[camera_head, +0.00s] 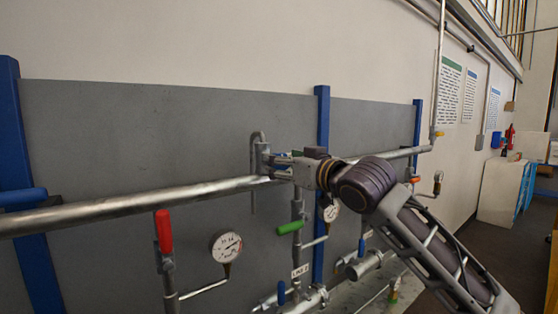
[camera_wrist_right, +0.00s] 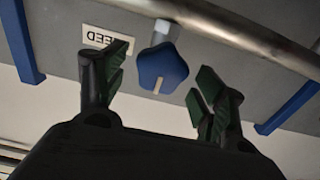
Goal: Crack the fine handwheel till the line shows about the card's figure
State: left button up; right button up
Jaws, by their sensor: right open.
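A blue lobed handwheel (camera_wrist_right: 163,68) with a pale mark on its front hangs from a silver stem in the right wrist view. My right gripper (camera_wrist_right: 161,82) is open, with its green-padded fingers on either side of the handwheel and visible gaps to it. My left gripper is not in view.
A long silver pipe (camera_head: 130,204) crosses the grey panel (camera_head: 130,140). A red lever (camera_head: 164,231) and a green lever (camera_head: 289,229) stand below it. A label (camera_wrist_right: 103,37) reading FEED upside down is partly hidden by a finger. Printed sheets (camera_head: 449,90) hang on the wall.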

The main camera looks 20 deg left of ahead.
jog(key=shift+x, duration=1.1)
jog(key=c, duration=1)
